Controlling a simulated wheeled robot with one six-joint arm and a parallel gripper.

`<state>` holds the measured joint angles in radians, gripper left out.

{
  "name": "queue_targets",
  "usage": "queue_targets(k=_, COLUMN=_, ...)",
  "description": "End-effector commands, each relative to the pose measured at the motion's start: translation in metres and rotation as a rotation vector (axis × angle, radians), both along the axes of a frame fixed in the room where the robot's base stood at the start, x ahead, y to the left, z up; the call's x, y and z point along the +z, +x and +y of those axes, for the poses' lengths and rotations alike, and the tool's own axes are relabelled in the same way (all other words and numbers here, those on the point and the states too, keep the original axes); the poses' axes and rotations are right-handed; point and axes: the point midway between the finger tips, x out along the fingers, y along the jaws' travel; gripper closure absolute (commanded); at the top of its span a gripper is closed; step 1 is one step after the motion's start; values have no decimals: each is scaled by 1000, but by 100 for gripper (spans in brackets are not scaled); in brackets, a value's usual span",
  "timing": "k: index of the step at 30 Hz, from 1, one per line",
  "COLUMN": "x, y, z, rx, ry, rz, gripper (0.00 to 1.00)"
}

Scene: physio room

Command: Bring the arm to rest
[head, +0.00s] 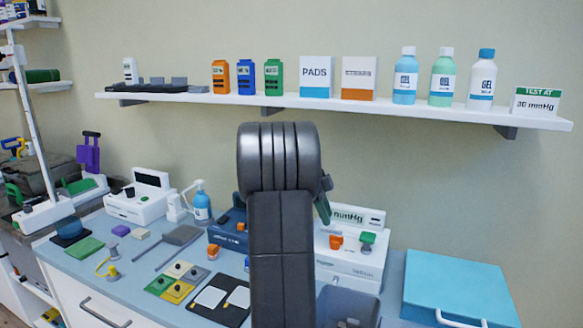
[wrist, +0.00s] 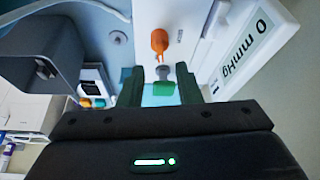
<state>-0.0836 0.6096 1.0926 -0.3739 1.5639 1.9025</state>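My gripper (wrist: 160,70) shows in the wrist view with its two dark green fingers apart. A green knob on a grey stem (wrist: 163,90) shows in the gap between them, with a gap visible on each side, so nothing looks gripped. An orange knob (wrist: 159,40) lies just beyond the fingertips. In the head view my arm (head: 280,230) rises through the middle of the picture and bends at the top. It hides most of my gripper; only a dark green finger (head: 322,208) shows at its right side.
A white device (head: 350,268) with orange and green knobs and a mmHg sign stands right of my arm. A blue device (head: 228,230) stands left of it. A wall shelf (head: 400,105) with bottles and boxes spans behind. A blue box (head: 455,285) lies at right.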

Motion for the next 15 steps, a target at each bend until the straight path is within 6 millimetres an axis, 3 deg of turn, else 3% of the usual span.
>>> queue_targets(k=10, x=-66, y=-7, z=-27, rx=-2, ry=0, rz=4, gripper=69)
queue_targets(k=15, x=-67, y=-8, z=-26, rx=150, ry=0, rz=-1, gripper=69)
